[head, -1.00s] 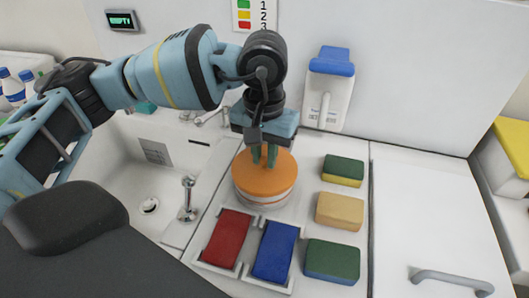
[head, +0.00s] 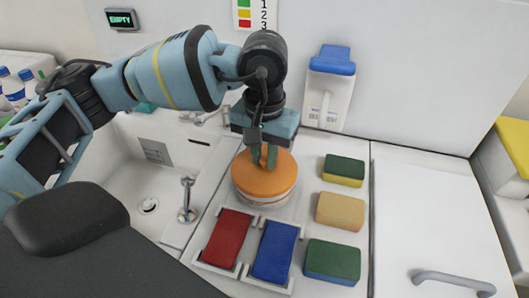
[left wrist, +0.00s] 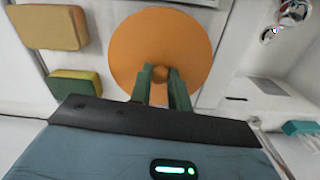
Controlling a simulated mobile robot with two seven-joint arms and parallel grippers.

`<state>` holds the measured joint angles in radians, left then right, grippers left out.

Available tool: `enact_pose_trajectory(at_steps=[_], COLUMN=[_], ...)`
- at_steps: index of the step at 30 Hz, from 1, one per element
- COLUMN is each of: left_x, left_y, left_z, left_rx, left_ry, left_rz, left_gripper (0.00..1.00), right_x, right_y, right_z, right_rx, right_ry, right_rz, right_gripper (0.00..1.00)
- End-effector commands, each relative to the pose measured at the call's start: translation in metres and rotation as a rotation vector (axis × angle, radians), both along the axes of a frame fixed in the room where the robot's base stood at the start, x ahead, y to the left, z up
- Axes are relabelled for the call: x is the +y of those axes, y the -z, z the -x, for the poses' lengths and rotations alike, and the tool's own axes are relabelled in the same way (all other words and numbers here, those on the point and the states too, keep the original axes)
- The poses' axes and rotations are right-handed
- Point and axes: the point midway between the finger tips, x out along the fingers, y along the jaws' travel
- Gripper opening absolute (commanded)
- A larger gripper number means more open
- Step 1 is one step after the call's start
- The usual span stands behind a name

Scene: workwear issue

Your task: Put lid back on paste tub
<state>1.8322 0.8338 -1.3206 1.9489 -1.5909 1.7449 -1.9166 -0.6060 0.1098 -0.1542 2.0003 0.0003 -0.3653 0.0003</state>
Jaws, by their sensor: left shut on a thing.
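The orange lid (head: 262,181) is a round disc with a small knob, and it sits over the top of the white paste tub (head: 268,202) on the counter. Whether the lid is fully seated I cannot tell. My left gripper (head: 264,156) points down from above and is shut on the lid's knob. In the left wrist view the fingers (left wrist: 160,82) close on the knob at the middle of the lid (left wrist: 175,35). The tub is hidden there beneath the lid. My right gripper is not in view.
A red pad (head: 227,238) and a blue pad (head: 275,250) lie in holders in front of the tub. Several sponges, including a tan one (head: 340,210), stand to its right. A sink (head: 140,185) with taps is on the left. A dispenser (head: 328,95) hangs behind.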

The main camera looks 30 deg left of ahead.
Motion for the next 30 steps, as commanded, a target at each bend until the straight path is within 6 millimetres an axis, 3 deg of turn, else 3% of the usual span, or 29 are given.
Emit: enact_pose_trajectory(at_steps=[26, 27, 30], left_x=[-0.0002, -0.0002, -0.0002], left_y=[0.0007, 0.0007, 0.0007], left_z=[0.0002, 0.0002, 0.0002], left_rx=[0.000, 0.000, 0.000], left_ry=[0.000, 0.000, 0.000], left_rz=[0.000, 0.000, 0.000], left_gripper=[0.00, 0.24, 0.37], right_x=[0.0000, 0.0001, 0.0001], right_y=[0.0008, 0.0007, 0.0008], right_z=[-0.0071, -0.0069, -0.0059], right_rx=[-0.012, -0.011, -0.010], right_ry=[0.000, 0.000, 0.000], right_rz=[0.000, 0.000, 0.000], right_gripper=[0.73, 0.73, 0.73])
